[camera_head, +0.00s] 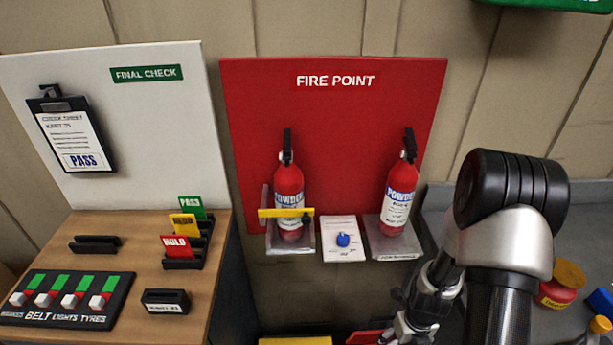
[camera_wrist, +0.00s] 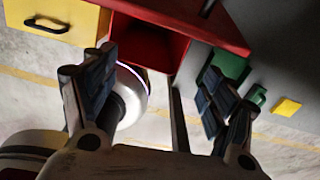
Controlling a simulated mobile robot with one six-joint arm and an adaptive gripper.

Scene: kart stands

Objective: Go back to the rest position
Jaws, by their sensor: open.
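My gripper (camera_wrist: 160,108) is open and empty in the wrist view, its two padded fingers spread apart. In the head view my gripper (camera_head: 405,325) hangs low at the bottom edge, right of centre, below the fire point board, and is partly cut off by the frame. Nothing shows between the fingers.
A red fire point board (camera_head: 335,110) holds two extinguishers, left (camera_head: 289,195) and right (camera_head: 398,195), on brackets. A wooden desk (camera_head: 140,255) with a switch panel (camera_head: 65,297) stands left. A red box (camera_wrist: 150,45) and yellow drawer (camera_wrist: 55,20) show in the wrist view.

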